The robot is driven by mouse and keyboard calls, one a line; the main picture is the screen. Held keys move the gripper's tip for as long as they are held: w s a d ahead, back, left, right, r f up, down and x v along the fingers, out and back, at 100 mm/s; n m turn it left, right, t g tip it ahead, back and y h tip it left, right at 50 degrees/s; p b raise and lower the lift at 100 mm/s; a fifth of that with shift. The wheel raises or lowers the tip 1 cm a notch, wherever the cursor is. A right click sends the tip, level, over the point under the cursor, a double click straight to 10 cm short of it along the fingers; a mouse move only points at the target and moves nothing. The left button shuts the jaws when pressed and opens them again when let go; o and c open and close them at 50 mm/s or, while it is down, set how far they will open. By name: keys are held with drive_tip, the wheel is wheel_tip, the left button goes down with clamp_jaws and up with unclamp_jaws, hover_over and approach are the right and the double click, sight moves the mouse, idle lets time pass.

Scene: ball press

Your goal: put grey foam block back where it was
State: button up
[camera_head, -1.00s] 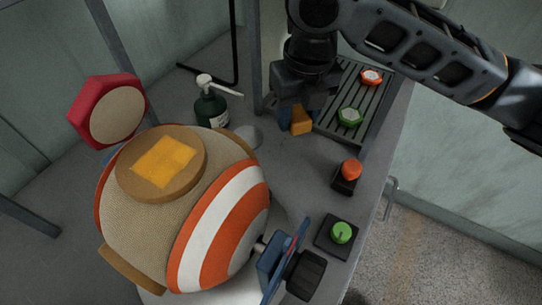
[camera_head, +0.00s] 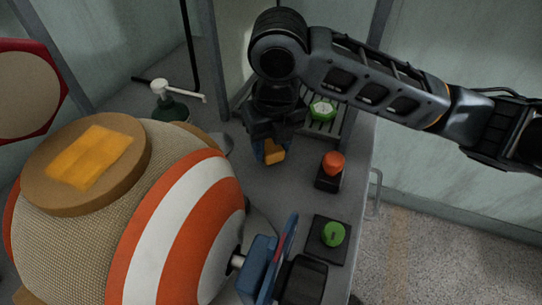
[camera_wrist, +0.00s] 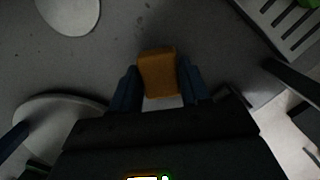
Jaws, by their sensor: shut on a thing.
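My gripper (camera_head: 268,150) points down over the grey table, right of the big striped ball. It is shut on an orange-yellow block (camera_head: 274,156). In the wrist view the block (camera_wrist: 158,70) sits between the two blue fingers, with a small pale grey patch at its near end. I cannot tell if that patch is part of the block. The block appears held above the table, though the gap is hard to judge. No separate grey foam block can be made out.
The striped ball (camera_head: 185,215) fills the left. A red button (camera_head: 333,163) and a green knob (camera_head: 333,235) stand at right. A slatted rack (camera_head: 330,127) with a green piece (camera_head: 322,108) is partly behind my arm. A pump bottle (camera_head: 174,110) stands at back left.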

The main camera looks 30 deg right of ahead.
sight(274, 151)
drive_tip(key=shift+f+b, duration=0.4)
drive_tip(key=shift+f, duration=0.7)
drive_tip(key=shift+f, duration=0.15)
drive_tip(key=o, duration=0.9)
drive_tip(key=shift+o, duration=0.2)
drive_tip(key=shift+r, duration=0.2)
wheel_tip(274, 151, up, 12)
drive_tip(key=s+p, duration=0.1)
drive_tip(key=p, duration=0.7)
drive_tip(key=shift+s+a+p, duration=0.15)
drive_tip(key=shift+s+p, duration=0.05)
drive_tip(key=shift+p, duration=0.2)
